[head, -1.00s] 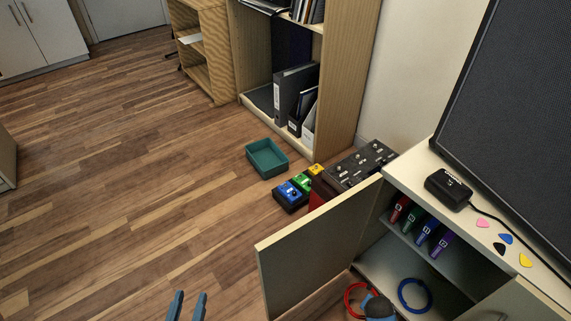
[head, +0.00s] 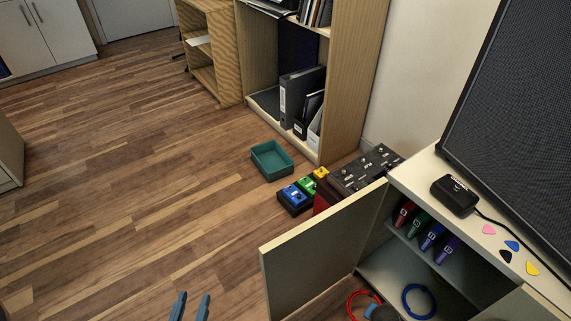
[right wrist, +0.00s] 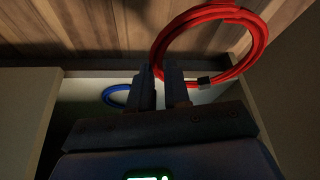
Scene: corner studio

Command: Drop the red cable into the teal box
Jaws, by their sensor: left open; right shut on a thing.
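The red cable (head: 354,299) is a coiled loop at the bottom of the head view, by the open cabinet. In the right wrist view the red coil (right wrist: 262,38) hangs from my right gripper (right wrist: 161,72), which is shut on its side. In the head view only the top of my right gripper shows at the bottom edge. The teal box (head: 272,160) is an open, empty-looking tray on the wooden floor, well away from the cable. My left gripper (head: 192,297) is open and empty at the bottom edge, over the floor.
An open cabinet door (head: 325,245) stands between the cable and the box. Colored pedals (head: 300,192) and a pedalboard (head: 365,170) sit beside the box. Floor left of the box is clear.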

